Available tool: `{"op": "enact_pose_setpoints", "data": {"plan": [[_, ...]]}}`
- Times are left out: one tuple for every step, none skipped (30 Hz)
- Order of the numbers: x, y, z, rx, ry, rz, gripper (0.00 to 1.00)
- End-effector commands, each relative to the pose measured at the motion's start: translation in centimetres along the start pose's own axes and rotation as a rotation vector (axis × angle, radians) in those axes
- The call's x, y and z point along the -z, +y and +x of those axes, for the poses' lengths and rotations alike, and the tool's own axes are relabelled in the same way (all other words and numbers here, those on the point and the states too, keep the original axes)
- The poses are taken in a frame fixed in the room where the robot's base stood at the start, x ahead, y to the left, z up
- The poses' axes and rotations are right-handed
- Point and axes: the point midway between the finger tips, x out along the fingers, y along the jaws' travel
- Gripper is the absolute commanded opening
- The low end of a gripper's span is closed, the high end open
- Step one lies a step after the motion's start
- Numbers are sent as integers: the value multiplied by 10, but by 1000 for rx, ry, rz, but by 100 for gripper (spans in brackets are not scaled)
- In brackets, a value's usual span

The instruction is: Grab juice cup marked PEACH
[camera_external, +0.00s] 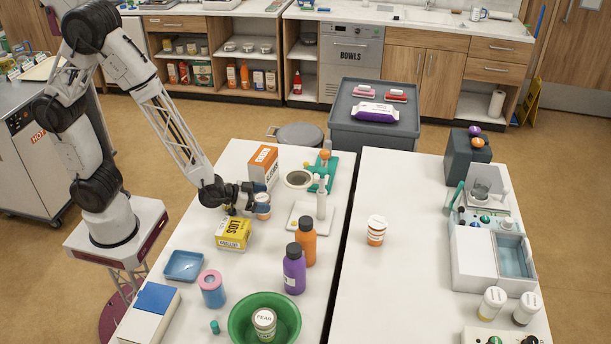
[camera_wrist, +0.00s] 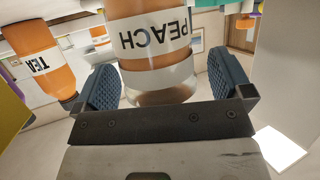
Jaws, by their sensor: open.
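In the external view the cup (camera_external: 263,207) stands at my gripper (camera_external: 250,200), partly hidden by the fingers. My gripper is open around the cup.
A yellow box (camera_external: 233,233) is just in front of my gripper, and an orange-white box (camera_external: 263,166) is behind it. An orange bottle (camera_external: 305,243), a purple bottle (camera_external: 294,270) and a white tray (camera_external: 300,222) are nearby. The right table (camera_external: 400,300) has free room.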

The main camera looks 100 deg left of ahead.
Motion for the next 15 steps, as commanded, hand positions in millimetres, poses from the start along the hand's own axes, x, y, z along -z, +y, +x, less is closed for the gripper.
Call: {"op": "enact_pose_setpoints", "data": {"plan": [[0,0,0,0,0,0,97],[0,0,0,0,0,0,97],[0,0,0,0,0,0,97],[0,0,0,0,0,0,97],[0,0,0,0,0,0,97],[0,0,0,0,0,0,97],[0,0,0,0,0,0,97],[0,0,0,0,0,0,97],[0,0,0,0,0,0,97],[0,0,0,0,0,0,97],[0,0,0,0,0,0,97],[0,0,0,0,0,0,91],[0,0,0,0,0,0,87],[0,0,0,0,0,0,82],[0,0,0,0,0,0,76]]}}
